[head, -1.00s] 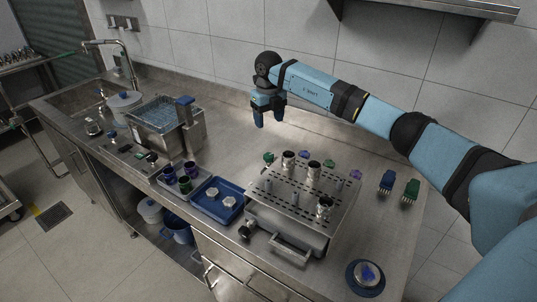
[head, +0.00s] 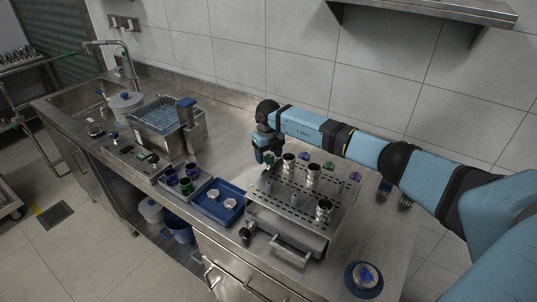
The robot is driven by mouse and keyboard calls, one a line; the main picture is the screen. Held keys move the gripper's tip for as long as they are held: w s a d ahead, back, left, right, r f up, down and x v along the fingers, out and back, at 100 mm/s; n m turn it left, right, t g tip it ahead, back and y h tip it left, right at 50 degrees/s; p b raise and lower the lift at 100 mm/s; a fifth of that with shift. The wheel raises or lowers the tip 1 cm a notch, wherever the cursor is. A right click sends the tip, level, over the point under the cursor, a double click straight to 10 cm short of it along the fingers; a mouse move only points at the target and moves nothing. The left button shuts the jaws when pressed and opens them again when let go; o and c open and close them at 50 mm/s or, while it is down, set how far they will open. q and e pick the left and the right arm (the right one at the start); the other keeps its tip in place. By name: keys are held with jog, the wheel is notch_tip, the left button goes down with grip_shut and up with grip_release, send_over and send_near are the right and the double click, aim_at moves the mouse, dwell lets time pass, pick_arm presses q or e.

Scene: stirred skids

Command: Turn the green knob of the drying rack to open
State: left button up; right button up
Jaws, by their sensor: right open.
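The drying rack (head: 296,223) is a steel box with a perforated top and several metal cylinders standing on it. Coloured knobs line its back edge. The green knob at the left back corner (head: 269,158) is partly hidden by my right gripper (head: 267,157). Its fingers point down around or right beside that knob; I cannot tell whether they touch it. The right gripper is open. A purple knob (head: 305,156), another green knob (head: 329,165) and a second purple knob (head: 355,176) follow to the right. My left gripper is not in view.
A blue tray (head: 218,214) with two light pieces lies left of the rack. Dark cups (head: 186,183) stand beyond it, near a water bath (head: 157,115). A round blue-based dish (head: 364,277) sits at front right. Brushes (head: 385,188) are partly behind my arm.

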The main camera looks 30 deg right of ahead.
jog(key=shift+f, duration=0.15)
jog(key=shift+c, duration=0.3)
jog(key=c, duration=0.9)
jog(key=shift+o, duration=0.2)
